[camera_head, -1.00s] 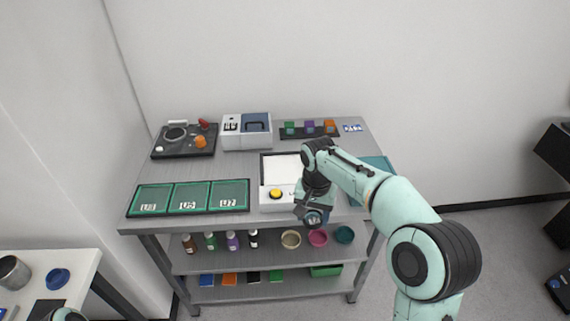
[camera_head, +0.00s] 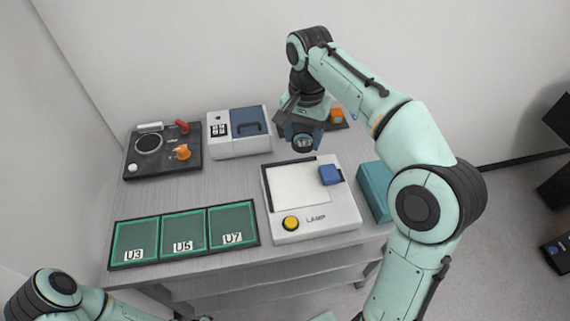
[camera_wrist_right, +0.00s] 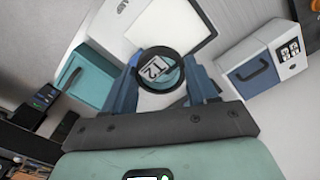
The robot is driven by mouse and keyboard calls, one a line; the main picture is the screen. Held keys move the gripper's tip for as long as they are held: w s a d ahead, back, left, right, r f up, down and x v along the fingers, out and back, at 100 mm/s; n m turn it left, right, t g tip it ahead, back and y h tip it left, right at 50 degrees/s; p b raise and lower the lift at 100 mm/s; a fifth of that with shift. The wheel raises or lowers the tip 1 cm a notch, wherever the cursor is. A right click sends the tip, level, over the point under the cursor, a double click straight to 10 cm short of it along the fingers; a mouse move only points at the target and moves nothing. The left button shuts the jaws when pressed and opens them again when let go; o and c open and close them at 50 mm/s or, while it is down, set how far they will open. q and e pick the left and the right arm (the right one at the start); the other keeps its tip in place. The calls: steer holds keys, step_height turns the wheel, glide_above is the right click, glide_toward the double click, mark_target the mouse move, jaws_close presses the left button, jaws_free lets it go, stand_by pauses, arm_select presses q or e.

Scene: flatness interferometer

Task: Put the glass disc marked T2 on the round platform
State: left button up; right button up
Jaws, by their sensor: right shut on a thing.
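My right gripper (camera_head: 302,135) is shut on a glass disc (camera_wrist_right: 160,70) with a dark rim and a T2 label. In the right wrist view, the disc sits between the two blue fingers (camera_wrist_right: 162,88). In the head view, the gripper holds it in the air over the back of the table, behind the lamp box. A black instrument (camera_head: 187,160) at the back left bears a round platform (camera_head: 148,143) with a pale ring; nothing shows on it. The gripper is well to the right of this platform. My left arm enters at the bottom left, its gripper out of view.
A white and blue box (camera_head: 238,143) stands between the instrument and the gripper. The lamp box (camera_head: 318,226) has a yellow button and a blue block (camera_head: 330,175). Green trays (camera_head: 183,238) marked U3, U5, U7 lie at front left. A teal box (camera_head: 375,190) is at right.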

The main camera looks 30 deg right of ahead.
steer(key=shift+w+f, duration=0.1)
steer(key=shift+f, duration=0.15)
steer(key=b, duration=0.2)
glide_above(299, 193)
step_height(299, 193, down, 15)
steer(key=shift+d+r, duration=0.15)
steer(key=shift+r, duration=0.05)
steer(key=shift+f, duration=0.55)
step_height(299, 193, down, 4)
steer(key=shift+r, duration=0.1)
arm_select(q)
steer(key=s+f, duration=0.3)
steer(key=shift+s+f, duration=0.1)
steer(key=shift+s, duration=0.3)
arm_select(e)
steer(key=shift+b, duration=0.35)
steer(key=o, duration=1.1)
arm_select(q)
steer(key=shift+s+f, duration=0.1)
